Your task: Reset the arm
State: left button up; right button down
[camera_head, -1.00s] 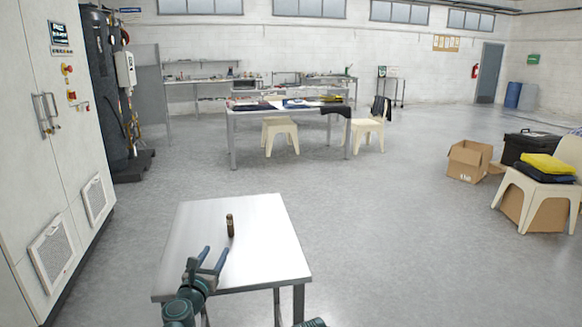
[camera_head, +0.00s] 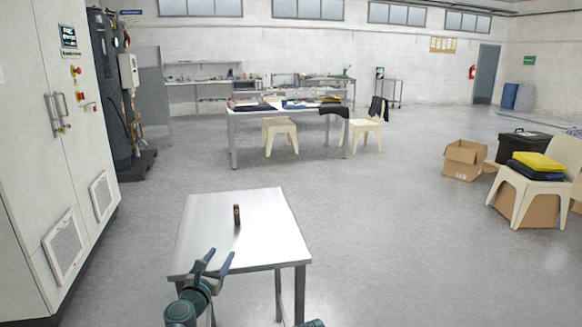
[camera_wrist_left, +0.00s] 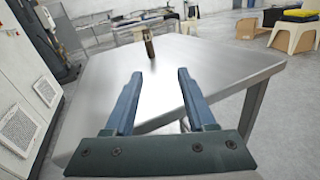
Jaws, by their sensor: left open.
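My left gripper (camera_head: 219,262) is open and empty above the near left part of the metal table (camera_head: 255,240). Its two blue fingers (camera_wrist_left: 158,85) point toward the table's far side in the left wrist view. A small brown cylindrical object (camera_head: 237,214) stands upright on the table, apart from the fingers and beyond them. It also shows in the left wrist view (camera_wrist_left: 149,46). A small dark part of my right arm shows at the bottom edge of the head view, but its gripper does not.
A tall white cabinet (camera_head: 60,150) stands at the left. A long table (camera_head: 290,110) with cloths and chairs stands further back. A cardboard box (camera_head: 465,160) and a chair with folded yellow cloth (camera_head: 537,162) are at the right. The floor between is clear.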

pick_arm(q)
jog(key=s+d+m+g+h+p, duration=0.3)
jog(key=s+d+m+g+p, duration=0.25)
jog(key=d+m, duration=0.5)
jog(key=s+d+m+g+h+p, duration=0.2)
jog(key=s+d+m+g+p, duration=0.3)
jog(key=d+m+p, duration=0.5)
jog(key=s+a+m+g+y+p, duration=0.3)
jog(key=s+m+y, duration=0.1)
jog(key=s+m, duration=0.3)
jog(key=s+a+r+m+g+y+p, duration=0.1)
jog(key=s+a+m+g+y+p, duration=0.3)
jog(key=s+m, duration=0.4)
jog(key=shift+s+r+m+y, duration=0.25)
jog(key=shift+m+y, duration=0.35)
jog(key=shift+m, duration=0.15)
jog(key=shift+g, duration=0.25)
